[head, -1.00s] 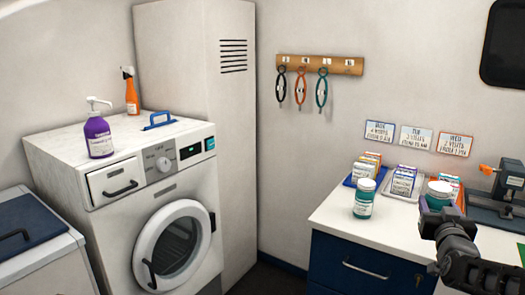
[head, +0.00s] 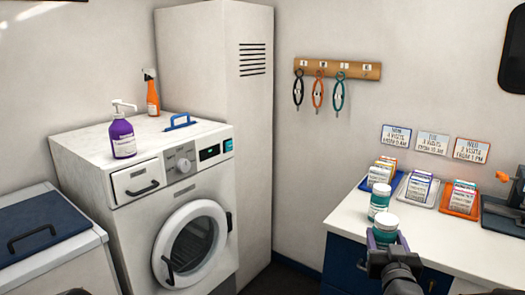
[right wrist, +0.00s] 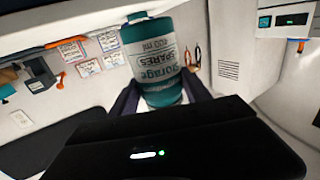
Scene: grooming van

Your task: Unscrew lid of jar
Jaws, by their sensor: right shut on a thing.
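I cannot tell whether the held jar touches the counter. My left gripper does not show.
Blue, grey and orange trays (head: 460,207) of small boxes stand at the back of the counter (head: 345,218). A dark vise-like device (head: 505,210) stands at the right. A washing machine (head: 150,190) with a purple pump bottle (head: 122,137) is at the left.

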